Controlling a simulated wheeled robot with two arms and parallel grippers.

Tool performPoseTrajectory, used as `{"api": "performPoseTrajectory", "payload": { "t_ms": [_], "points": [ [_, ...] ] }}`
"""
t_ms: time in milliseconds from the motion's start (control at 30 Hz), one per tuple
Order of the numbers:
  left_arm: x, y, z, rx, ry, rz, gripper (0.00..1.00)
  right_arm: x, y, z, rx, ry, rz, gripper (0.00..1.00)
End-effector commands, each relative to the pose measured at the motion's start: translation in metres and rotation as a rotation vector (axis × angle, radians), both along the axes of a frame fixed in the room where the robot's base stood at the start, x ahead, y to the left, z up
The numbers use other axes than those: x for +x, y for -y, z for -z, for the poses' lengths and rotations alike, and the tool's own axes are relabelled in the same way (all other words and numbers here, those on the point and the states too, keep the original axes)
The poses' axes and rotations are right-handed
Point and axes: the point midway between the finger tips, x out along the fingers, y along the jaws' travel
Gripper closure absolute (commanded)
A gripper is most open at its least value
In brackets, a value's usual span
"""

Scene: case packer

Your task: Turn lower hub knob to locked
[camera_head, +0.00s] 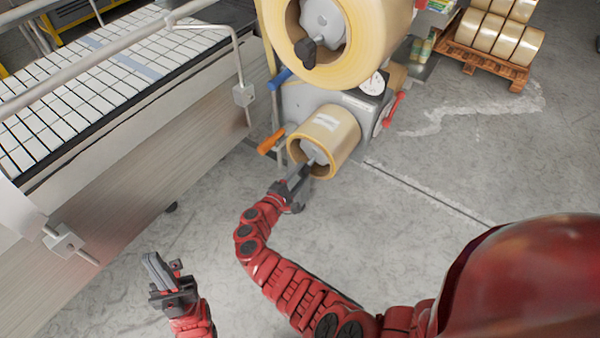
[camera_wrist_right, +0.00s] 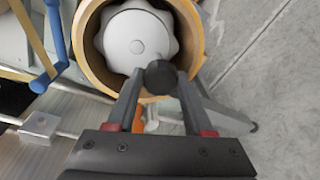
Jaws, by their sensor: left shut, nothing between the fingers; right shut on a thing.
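The lower hub (camera_head: 315,152) is a grey disc inside a tan tape roll (camera_head: 331,130) low on the machine. In the right wrist view the hub (camera_wrist_right: 138,40) is a pale lobed disc inside the roll (camera_wrist_right: 91,38). My right gripper (camera_head: 304,172) is at the hub's front, shut on the dark round lower hub knob (camera_wrist_right: 161,76), which sits between its fingertips. The gripper largely hides the knob in the head view. The knob's lock marking cannot be made out. My left gripper (camera_head: 158,268) is shut and empty, low at the left, away from the machine.
A larger tape roll (camera_head: 380,45) with its own black knob (camera_head: 306,50) hangs above. Blue (camera_head: 280,78), orange (camera_head: 270,140) and red (camera_head: 393,109) handles stick out nearby. A conveyor (camera_head: 75,105) lies at the left.

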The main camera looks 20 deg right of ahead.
Motion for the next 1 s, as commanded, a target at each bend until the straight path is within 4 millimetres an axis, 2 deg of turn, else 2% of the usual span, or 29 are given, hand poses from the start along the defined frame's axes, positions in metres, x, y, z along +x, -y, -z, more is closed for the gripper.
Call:
{"api": "performPoseTrajectory", "payload": {
  "t_ms": [300,500,1000],
  "points": [
    [0.0000,0.0000,-0.0060,0.000,0.000,0.000,1.00,-0.0004,-0.0008,0.0009,-0.149,-0.195,0.001,1.00],
    [0.0000,0.0000,-0.0068,0.000,0.000,0.000,1.00,0.0005,-0.0018,0.0002,-0.204,-0.266,0.000,1.00],
    [0.0000,0.0001,-0.0072,0.000,0.000,0.000,1.00,-0.0002,-0.0005,0.0018,-0.243,-0.316,0.001,1.00]
  ]
}}
